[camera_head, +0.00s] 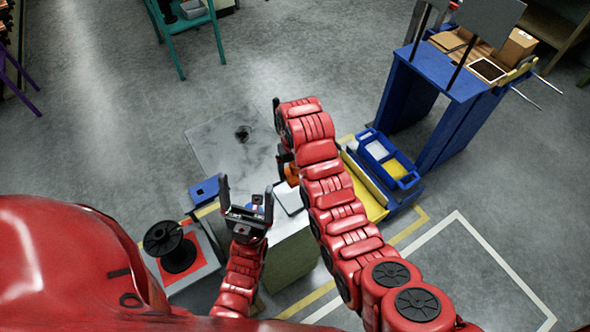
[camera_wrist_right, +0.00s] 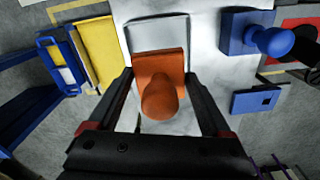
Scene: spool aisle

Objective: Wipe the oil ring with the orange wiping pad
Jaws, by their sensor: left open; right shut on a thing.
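The orange wiping pad (camera_wrist_right: 160,62) has a square base and a round knob. My right gripper (camera_wrist_right: 160,82) is shut on it in the right wrist view. In the head view a small part of the pad (camera_head: 292,172) shows beside my right arm, and the right gripper (camera_head: 286,158) is mostly hidden by that arm. A small dark ring-like mark (camera_head: 243,133) lies on a pale grey sheet (camera_head: 215,145), up and left of the pad; it looks like the oil ring. My left gripper (camera_head: 246,200) is open, fingers up, with nothing clearly held.
A black spool (camera_head: 170,248) stands on a red and white square at the left. A flat blue piece (camera_head: 204,190) lies near it. A blue knobbed block (camera_wrist_right: 255,38) is right of the pad in the wrist view. A blue bin (camera_head: 388,160) and blue bench (camera_head: 440,90) stand right.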

